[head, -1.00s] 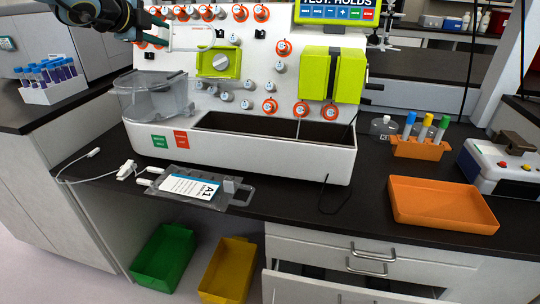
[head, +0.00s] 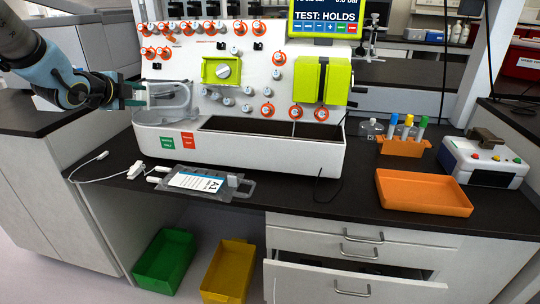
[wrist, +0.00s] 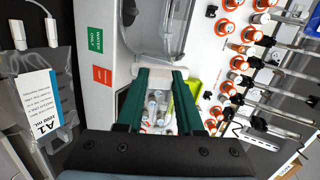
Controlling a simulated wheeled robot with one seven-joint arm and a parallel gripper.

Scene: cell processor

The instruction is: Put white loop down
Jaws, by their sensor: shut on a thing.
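My gripper (head: 146,95) is at the left of the white machine, its dark green fingers level with the clear basin. I cannot tell whether the loop touches the basin.
A clear bag (head: 205,181) with white tubing lies on the black counter in front. An orange tray (head: 424,192), a tube rack (head: 402,146) and a small device (head: 482,163) stand at right. Green and yellow bins are below.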

